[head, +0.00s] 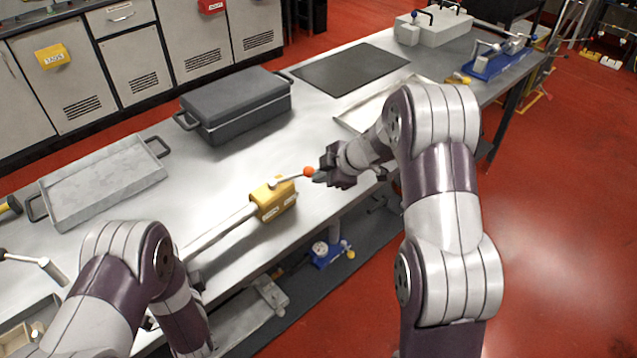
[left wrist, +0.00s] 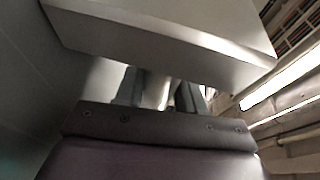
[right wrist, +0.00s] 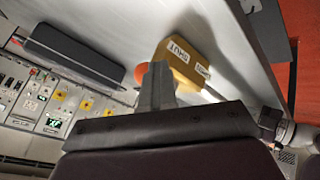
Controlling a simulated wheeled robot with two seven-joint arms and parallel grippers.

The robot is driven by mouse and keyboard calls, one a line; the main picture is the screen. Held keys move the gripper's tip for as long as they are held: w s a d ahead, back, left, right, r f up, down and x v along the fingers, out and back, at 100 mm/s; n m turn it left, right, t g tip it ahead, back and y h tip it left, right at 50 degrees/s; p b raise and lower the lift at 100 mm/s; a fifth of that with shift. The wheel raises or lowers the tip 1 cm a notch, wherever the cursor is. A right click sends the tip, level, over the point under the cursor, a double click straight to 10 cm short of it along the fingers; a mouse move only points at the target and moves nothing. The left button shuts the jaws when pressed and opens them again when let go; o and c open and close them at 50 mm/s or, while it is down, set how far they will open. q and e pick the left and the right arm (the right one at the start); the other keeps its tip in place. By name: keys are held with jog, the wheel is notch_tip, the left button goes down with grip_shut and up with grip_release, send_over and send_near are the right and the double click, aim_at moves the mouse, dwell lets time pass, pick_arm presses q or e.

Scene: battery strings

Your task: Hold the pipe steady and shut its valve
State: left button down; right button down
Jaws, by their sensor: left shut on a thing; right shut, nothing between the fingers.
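The pale pipe (head: 220,229) runs along the front edge of the table into a yellow valve body (head: 272,200) with white labels. A lever on top of the valve points right and ends in an orange knob (head: 308,172). My right gripper (head: 320,177) is shut and empty, with its fingertips right beside the knob. In the right wrist view the shut fingers (right wrist: 158,85) partly cover the knob (right wrist: 141,72), and the valve body (right wrist: 187,62) lies beyond. My left gripper (left wrist: 160,90) is shut on the pipe (left wrist: 155,88); my arm hides it in the head view.
A dark lidded case (head: 235,103) and a grey metal tray (head: 105,183) stand behind the pipe. A dark mat (head: 350,68) lies farther back. A blue-based fixture (head: 497,60) is at the table's far right end. The tabletop between case and valve is clear.

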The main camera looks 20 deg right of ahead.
pick_arm(q)
jog(key=shift+s+a+f, duration=0.15)
jog(key=shift+s+f, duration=0.15)
jog(key=shift+f, duration=0.25)
pick_arm(e)
jog(key=shift+w+d, duration=0.1)
jog(key=shift+d, duration=0.1)
pick_arm(q)
jog(key=c, duration=0.8)
grip_release()
jog(key=shift+c, duration=0.2)
jog(key=shift+o, duration=1.2)
jog(key=shift+w, duration=0.1)
jog(key=shift+r, duration=0.15)
pick_arm(e)
jog(key=s+d+r, duration=0.4)
jog(key=s+r, duration=0.3)
jog(key=s, duration=0.2)
jog(key=shift+d, duration=0.15)
pick_arm(q)
jog(key=shift+r, duration=0.1)
